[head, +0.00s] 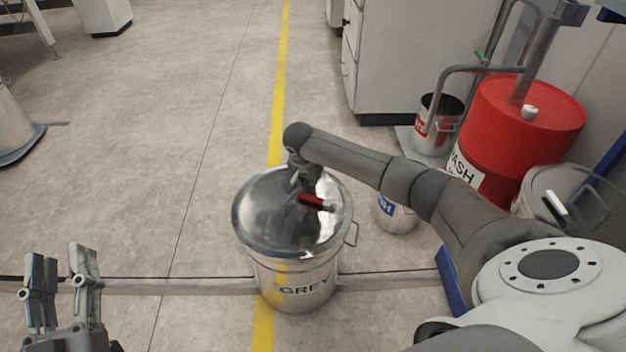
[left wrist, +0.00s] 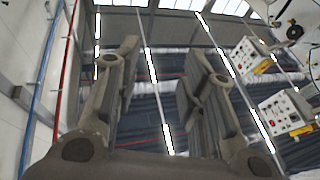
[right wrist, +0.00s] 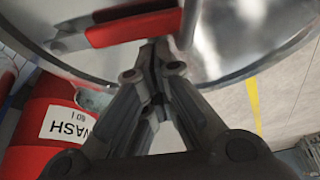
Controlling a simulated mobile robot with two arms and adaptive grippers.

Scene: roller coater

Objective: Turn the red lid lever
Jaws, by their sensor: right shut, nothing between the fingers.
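The red lid lever (head: 314,200) lies on the shiny metal lid (head: 262,215) of a drum marked GREY (head: 300,288). In the right wrist view the red lever (right wrist: 135,28) crosses the top of the picture, with a grey metal end at its left. My right gripper (head: 305,183) is over the lid beside the lever. In its wrist view the right gripper (right wrist: 157,48) is shut and empty, its tips close to the lever; I cannot tell whether they touch. My left gripper (head: 62,258) is open and empty at the lower left, far from the drum; its fingers (left wrist: 155,65) stand apart.
A red WASH drum (head: 515,125), a metal bucket (head: 438,125) and another lidded drum (head: 570,190) stand at the right. A small can with a blue label (head: 397,213) stands just right of the GREY drum.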

